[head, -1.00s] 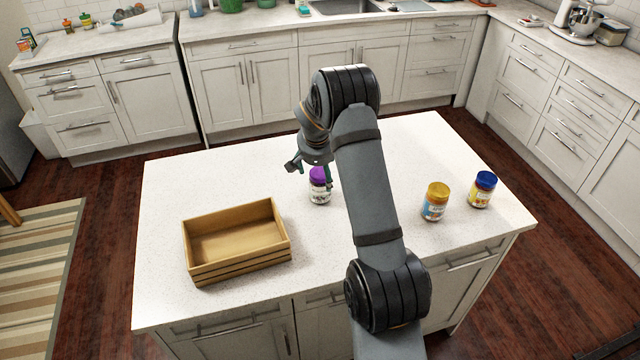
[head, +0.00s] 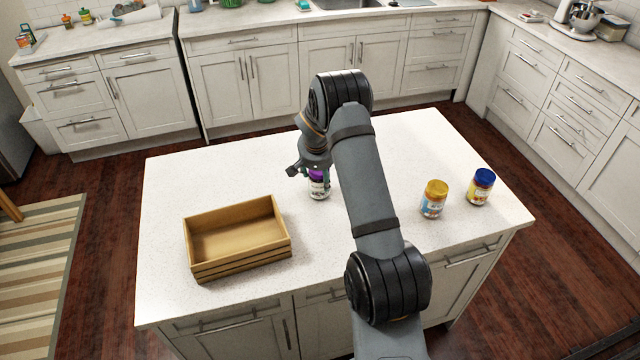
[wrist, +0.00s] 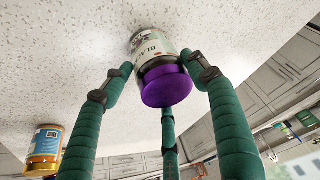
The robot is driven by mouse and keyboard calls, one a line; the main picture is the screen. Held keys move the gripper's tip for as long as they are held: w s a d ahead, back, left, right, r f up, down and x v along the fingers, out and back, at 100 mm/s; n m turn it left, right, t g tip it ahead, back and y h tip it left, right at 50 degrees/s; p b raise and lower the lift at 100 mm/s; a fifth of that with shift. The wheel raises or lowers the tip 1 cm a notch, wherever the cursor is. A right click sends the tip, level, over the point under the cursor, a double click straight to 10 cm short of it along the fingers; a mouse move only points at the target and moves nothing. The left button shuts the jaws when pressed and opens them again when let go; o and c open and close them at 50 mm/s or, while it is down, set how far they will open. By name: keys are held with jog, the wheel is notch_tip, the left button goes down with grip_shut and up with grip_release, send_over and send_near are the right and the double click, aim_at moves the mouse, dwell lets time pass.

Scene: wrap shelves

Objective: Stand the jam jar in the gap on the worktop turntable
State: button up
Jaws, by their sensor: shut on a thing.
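A jar with a purple lid and a pale label (head: 319,191) stands upright on the white island top, right of the wooden crate. In the wrist view the jar (wrist: 160,66) shows its purple lid and part of a label beginning "BLA"; I take it for the jam jar. My gripper (head: 318,178) is over it from above. Its green fingers are shut on the jar (wrist: 163,80), around its sides. The jar seems to rest on the top. I see no turntable in these views.
An empty wooden crate (head: 238,262) sits at the left of the island top (head: 360,285). A yellow-lidded jar (head: 433,200) and a blue-lidded jar (head: 481,188) stand to the right. A rear worktop with a sink (head: 345,4) lies beyond the aisle.

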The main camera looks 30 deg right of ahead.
jog(key=shift+w+r, duration=0.1)
jog(key=shift+w, duration=0.05)
jog(key=c, duration=1.1)
